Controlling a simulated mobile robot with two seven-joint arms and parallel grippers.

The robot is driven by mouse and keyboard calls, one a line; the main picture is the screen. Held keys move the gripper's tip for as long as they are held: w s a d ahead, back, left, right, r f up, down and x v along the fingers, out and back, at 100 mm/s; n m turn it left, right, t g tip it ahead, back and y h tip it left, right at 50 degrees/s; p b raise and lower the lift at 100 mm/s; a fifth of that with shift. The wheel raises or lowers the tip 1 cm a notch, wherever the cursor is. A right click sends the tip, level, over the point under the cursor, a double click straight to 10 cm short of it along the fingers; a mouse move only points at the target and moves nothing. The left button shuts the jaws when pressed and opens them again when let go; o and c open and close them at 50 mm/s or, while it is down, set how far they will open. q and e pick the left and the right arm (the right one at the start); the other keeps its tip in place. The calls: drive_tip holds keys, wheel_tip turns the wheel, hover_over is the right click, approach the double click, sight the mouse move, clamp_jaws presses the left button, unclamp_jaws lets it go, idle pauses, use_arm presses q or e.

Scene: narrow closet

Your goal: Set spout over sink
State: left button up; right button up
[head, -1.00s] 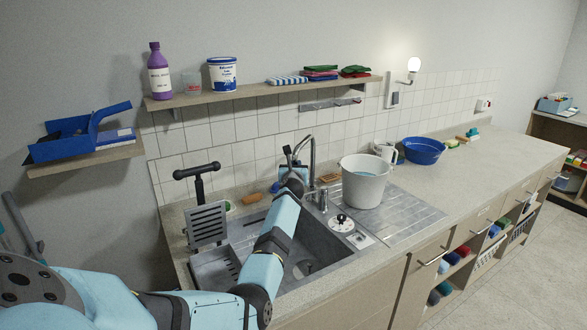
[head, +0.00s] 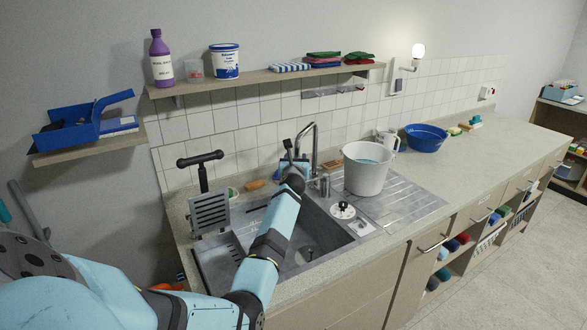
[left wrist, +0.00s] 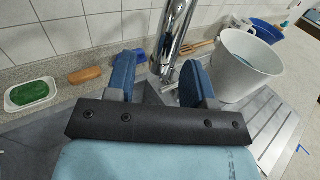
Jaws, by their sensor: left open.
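The chrome faucet with its curved spout (head: 314,138) stands at the back edge of the sink (head: 336,238). The spout's tip is partly hidden behind my left gripper (head: 292,163). In the left wrist view the spout (left wrist: 175,32) rises just beyond and between the two blue fingertips of my left gripper (left wrist: 160,80). The fingers are apart with a gap between them. I cannot tell whether they touch the spout. My left arm reaches across the sink basin. My right gripper is not in view.
A white bucket (head: 365,172) stands on the drainboard (head: 405,203), close right of the faucet. A black-handled tool (head: 201,172) rises at the sink's left. A blue bowl (head: 426,138) is farther right.

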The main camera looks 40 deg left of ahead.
use_arm(q)
drive_tip(key=v, duration=0.9)
drive_tip(key=shift+s+d, duration=0.15)
drive_tip(key=shift+s, duration=0.15)
